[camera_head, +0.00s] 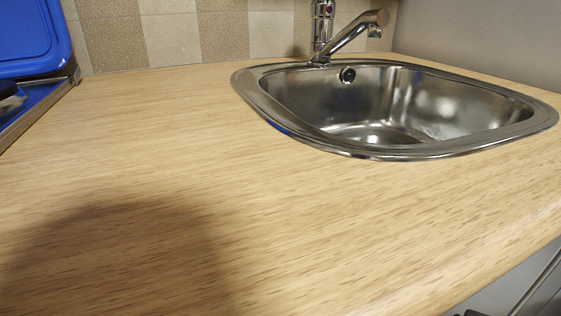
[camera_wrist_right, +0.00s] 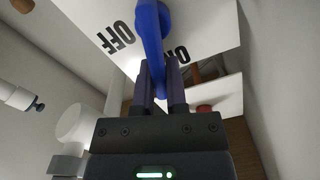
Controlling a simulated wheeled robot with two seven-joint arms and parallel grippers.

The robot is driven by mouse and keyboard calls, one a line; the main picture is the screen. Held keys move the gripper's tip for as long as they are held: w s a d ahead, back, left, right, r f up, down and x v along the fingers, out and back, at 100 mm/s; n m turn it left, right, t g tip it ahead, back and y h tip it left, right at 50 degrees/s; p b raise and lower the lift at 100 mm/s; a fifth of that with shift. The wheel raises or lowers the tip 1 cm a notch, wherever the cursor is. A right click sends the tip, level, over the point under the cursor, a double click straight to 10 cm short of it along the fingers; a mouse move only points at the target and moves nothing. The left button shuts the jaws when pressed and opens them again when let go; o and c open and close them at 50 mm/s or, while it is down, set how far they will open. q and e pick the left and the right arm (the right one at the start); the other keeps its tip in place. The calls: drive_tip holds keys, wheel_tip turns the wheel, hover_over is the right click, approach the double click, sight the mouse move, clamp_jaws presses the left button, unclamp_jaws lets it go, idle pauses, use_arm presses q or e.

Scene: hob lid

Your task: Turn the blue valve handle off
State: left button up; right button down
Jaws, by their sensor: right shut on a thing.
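The blue valve handle (camera_wrist_right: 151,35) shows in the right wrist view, in front of a white panel (camera_wrist_right: 210,22) marked "OFF" on the left and "ON" on the right. My right gripper (camera_wrist_right: 161,80) is shut on the handle, with the handle's lower part between its two fingers. The handle points down in this view, with its tip between the fingers. The gripper's fingers and body hide part of what lies behind. Neither gripper shows in the head view, and my left gripper is in no view.
The head view shows a wooden worktop (camera_head: 150,170), a steel sink (camera_head: 390,145) with a tap (camera_head: 350,35), and a blue hob lid (camera_head: 30,35) at the left. In the right wrist view, a white cylinder (camera_wrist_right: 78,125) and pale walls are close by.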

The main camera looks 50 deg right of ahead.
drive_tip(key=shift+s+d+f+m, duration=0.1)
drive_tip(key=shift+d+f+m, duration=0.05)
drive_tip(key=shift+m, duration=0.35)
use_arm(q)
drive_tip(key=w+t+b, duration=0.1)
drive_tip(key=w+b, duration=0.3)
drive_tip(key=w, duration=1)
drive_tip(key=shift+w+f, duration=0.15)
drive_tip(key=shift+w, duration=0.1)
use_arm(e)
drive_tip(key=shift+s+d+f+m, duration=0.25)
drive_tip(key=shift+f+m, duration=0.35)
drive_tip(key=shift+m, duration=1.55)
drive_tip(key=shift+s+d+f+m, duration=0.1)
drive_tip(key=shift+d+f+m, duration=0.4)
drive_tip(key=shift+m, duration=1.7)
drive_tip(key=shift+s+d+f+m, duration=0.2)
drive_tip(key=shift+f+m, duration=0.5)
drive_tip(key=shift+m, duration=1.45)
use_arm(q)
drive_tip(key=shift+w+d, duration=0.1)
use_arm(e)
drive_tip(key=c, duration=0.7)
unclamp_jaws()
drive_tip(key=shift+o, duration=0.2)
